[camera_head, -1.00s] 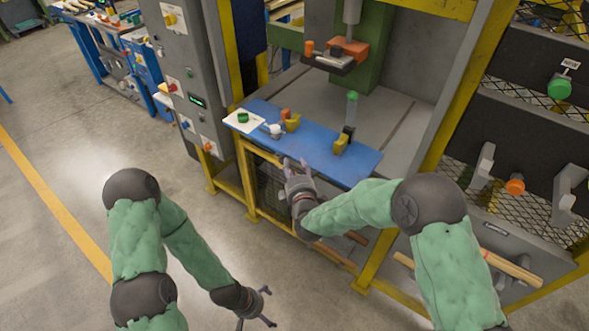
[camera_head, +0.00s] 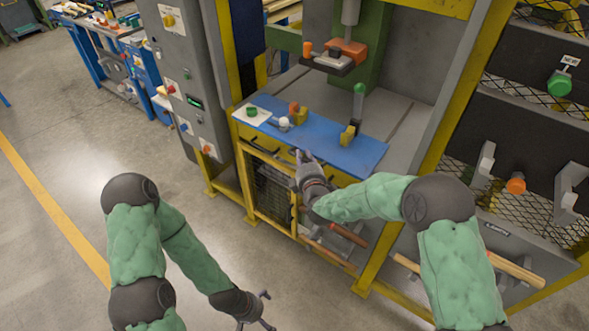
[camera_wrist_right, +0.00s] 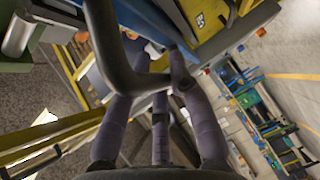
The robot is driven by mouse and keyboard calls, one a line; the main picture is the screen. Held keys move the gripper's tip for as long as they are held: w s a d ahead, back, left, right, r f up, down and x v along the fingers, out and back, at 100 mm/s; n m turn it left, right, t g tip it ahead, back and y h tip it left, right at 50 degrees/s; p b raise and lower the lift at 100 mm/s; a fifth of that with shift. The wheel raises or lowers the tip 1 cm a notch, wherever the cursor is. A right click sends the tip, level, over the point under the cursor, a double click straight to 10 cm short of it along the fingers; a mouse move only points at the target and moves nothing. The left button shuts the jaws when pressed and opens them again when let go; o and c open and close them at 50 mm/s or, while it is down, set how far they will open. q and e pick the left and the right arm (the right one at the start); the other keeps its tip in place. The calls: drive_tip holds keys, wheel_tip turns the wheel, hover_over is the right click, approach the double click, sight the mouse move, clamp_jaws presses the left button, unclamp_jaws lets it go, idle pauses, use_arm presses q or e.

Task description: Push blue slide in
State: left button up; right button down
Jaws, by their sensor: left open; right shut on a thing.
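The blue slide (camera_head: 325,149) is a flat blue board on the machine's bed, its front edge close above a yellow drawer front. In the right wrist view the slide (camera_wrist_right: 222,42) is at the top. My right gripper (camera_head: 303,157) is at the slide's front edge. It is shut on a dark curved bar handle (camera_wrist_right: 125,62), which passes between its fingers; the handle's join to the slide is hard to see. My left gripper (camera_head: 266,312) is open and empty, low over the floor.
A dark post with a green top (camera_head: 358,105) stands behind. The orange press head (camera_head: 345,52) hangs above. Yellow frame posts (camera_head: 425,160) flank the bed.

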sight(317, 146)
drive_tip(key=w+d, duration=0.1)
drive_tip(key=w, duration=0.1)
drive_tip(key=w+d+b, duration=0.1)
drive_tip(key=w, duration=0.1)
drive_tip(key=w+d, duration=0.1)
drive_tip(key=d, duration=0.1)
drive_tip(key=shift+w+d+f, duration=0.1)
drive_tip(key=shift+w+f, duration=0.05)
drive_tip(key=shift+w, duration=0.25)
drive_tip(key=shift+w+d, duration=0.35)
drive_tip(key=shift+w, duration=0.1)
drive_tip(key=c, duration=1.1)
unclamp_jaws()
drive_tip(key=shift+s, duration=0.1)
drive_tip(key=v, duration=1.2)
drive_tip(key=shift+a, duration=0.1)
